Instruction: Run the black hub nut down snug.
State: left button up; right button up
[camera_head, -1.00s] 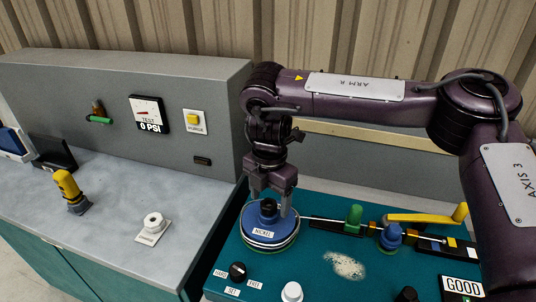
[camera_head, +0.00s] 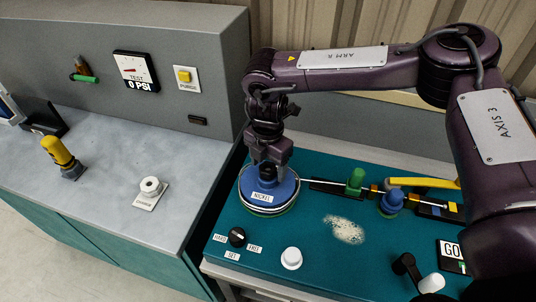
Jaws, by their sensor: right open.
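The black hub nut (camera_head: 267,172) sits at the top centre of a blue round piece labelled NICKEL (camera_head: 262,197), on the teal bench at the head view's middle. My right gripper (camera_head: 267,166) points straight down over the nut, its fingers at the nut's sides. It is open, and I cannot tell whether the fingers touch the nut. The nut's upper part is partly hidden by the gripper. My left gripper is not in view.
A black knob (camera_head: 237,237) with small labels and a white button (camera_head: 291,258) stand in front of the blue piece. A rod, a green handle (camera_head: 356,181) and a blue valve (camera_head: 391,202) lie to its right. A gauge (camera_head: 136,72) reads 0 PSI.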

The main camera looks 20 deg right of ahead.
jog(key=c, duration=1.1)
jog(key=m, duration=0.5)
jog(key=shift+f, duration=0.1)
jog(key=m, duration=0.7)
jog(key=o, duration=0.8)
